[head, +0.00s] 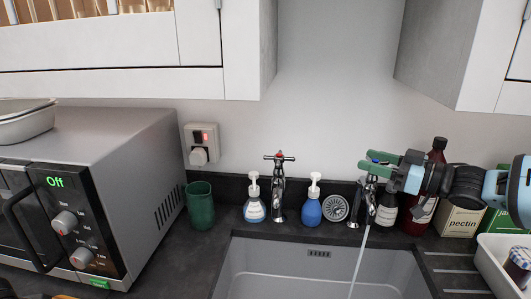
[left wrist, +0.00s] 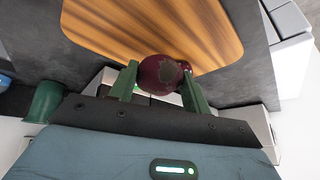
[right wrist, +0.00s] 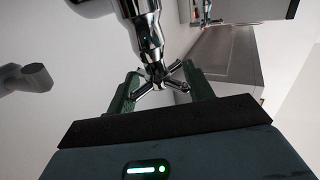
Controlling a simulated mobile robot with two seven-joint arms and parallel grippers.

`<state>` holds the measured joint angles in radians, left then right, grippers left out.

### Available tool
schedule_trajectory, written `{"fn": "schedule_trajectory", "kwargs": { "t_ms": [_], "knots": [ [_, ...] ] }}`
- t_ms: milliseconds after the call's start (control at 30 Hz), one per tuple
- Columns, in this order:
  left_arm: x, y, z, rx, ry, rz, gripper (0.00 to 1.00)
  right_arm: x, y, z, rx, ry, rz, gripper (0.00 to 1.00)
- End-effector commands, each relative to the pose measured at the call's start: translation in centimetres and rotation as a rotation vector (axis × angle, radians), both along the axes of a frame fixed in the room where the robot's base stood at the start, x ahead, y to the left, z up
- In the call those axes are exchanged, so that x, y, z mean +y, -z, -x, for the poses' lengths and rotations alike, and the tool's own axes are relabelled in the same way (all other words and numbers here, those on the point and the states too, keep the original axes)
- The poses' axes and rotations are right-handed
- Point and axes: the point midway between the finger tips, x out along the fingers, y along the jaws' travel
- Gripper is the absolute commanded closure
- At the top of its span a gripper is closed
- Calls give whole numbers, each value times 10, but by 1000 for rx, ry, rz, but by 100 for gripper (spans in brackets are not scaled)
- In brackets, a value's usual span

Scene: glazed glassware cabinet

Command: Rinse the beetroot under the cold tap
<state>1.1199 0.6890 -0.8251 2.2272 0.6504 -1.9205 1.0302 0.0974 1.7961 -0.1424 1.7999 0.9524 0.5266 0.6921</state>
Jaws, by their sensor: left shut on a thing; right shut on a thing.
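The dark purple beetroot (left wrist: 158,75) shows in the left wrist view. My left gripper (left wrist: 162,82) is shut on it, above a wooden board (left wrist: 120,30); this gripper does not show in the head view. The cold tap (head: 370,190), with a blue mark on top, stands behind the sink at the right. My right gripper (head: 376,162) is shut on its cross handle, which also shows between the fingers in the right wrist view (right wrist: 155,77). A stream of water (head: 359,262) runs from the cold tap into the sink (head: 260,258).
The red-marked tap (head: 278,195) stands left of the cold tap with no water showing. Soap bottles (head: 312,208), a round drain strainer (head: 336,208) and a dark bottle (head: 386,210) line the back. A green cup (head: 200,205) and microwave (head: 120,180) are left.

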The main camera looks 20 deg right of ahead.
Motion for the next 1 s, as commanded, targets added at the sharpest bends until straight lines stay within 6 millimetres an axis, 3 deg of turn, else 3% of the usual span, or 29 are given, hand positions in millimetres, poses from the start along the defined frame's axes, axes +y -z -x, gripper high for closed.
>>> {"fn": "schedule_trajectory", "kwargs": {
  "t_ms": [33, 67, 200, 567, 667, 1000],
  "knots": [
    [0, -1, 0, -1, 0, 0, 76, -1, -2, -1, -3, 3, -1, 71],
    [0, -1, 0, -1, 0, 0, 76, -1, -2, -1, -3, 3, -1, 44],
    [0, -1, 0, -1, 0, 0, 76, 0, -1, 0, -2, 2, 0, 27],
    [0, -7, 0, -9, 0, 0, 76, -2, -2, 2, -2, 1, 0, 27],
    [0, -20, -1, -27, 0, 0, 76, -5, -5, 8, -7, 2, -1, 27],
    [0, -94, 1, -131, 0, 0, 76, -26, -11, 43, -16, 2, -1, 27]
  ]
}}
